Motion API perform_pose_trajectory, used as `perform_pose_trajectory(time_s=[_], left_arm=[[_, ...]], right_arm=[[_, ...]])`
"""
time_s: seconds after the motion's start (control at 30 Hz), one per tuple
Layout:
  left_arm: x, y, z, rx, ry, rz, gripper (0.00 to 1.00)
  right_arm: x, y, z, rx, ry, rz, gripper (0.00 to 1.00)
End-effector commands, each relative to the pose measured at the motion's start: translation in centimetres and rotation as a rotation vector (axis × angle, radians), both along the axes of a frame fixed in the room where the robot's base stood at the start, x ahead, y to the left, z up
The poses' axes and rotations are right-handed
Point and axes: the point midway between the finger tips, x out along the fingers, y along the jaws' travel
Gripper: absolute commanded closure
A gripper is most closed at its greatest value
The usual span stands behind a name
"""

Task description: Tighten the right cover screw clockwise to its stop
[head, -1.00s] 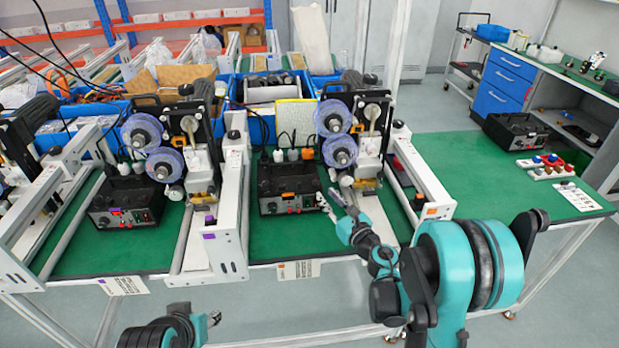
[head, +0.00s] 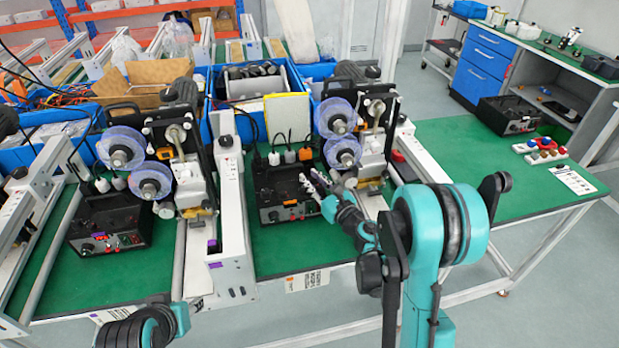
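Two coder machines stand on the green bench, a right one (head: 362,125) and a left one (head: 178,150), each with blue-violet reels. The cover screws are too small to make out. My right gripper (head: 313,181) is in front of the right machine, between its black control box (head: 285,195) and its lower front. Its fingers point up and left, close to the box's right edge in the picture. I cannot tell if it touches anything, or whether its fingers are apart. Only part of my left arm shows at the bottom left; its gripper is out of view.
Another black control box (head: 110,222) stands by the left machine. White-grey frame rails (head: 232,215) flank the machines. Blue bins (head: 310,72) are behind. The green bench top (head: 450,140) at the right is mostly clear, with small coloured parts (head: 540,150) and a black box (head: 507,115).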

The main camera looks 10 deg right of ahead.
Motion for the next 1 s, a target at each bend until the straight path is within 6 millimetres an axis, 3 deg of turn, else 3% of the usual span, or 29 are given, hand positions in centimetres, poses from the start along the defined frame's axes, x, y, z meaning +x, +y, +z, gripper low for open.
perform_pose_trajectory(time_s=[0.03, 0.1, 0.63, 1.0], left_arm=[[0.0, 0.0, 0.0, 0.0, 0.0, 0.0, 0.6], [0.0, 0.0, 0.0, 0.0, 0.0, 0.0, 0.6], [0.0, 0.0, -0.2, 0.0, 0.0, 0.0, 0.6], [0.0, 0.0, -1.4, 0.0, 0.0, 0.0, 0.6]], right_arm=[[0.0, 0.0, 0.0, 0.0, 0.0, 0.0, 0.86], [0.0, 0.0, 0.0, 0.0, 0.0, 0.0, 1.0], [0.1, 0.1, 0.0, 0.0, 0.0, -0.03, 1.0], [0.2, -0.6, -0.1, 0.0, 0.0, -0.265, 1.0]])
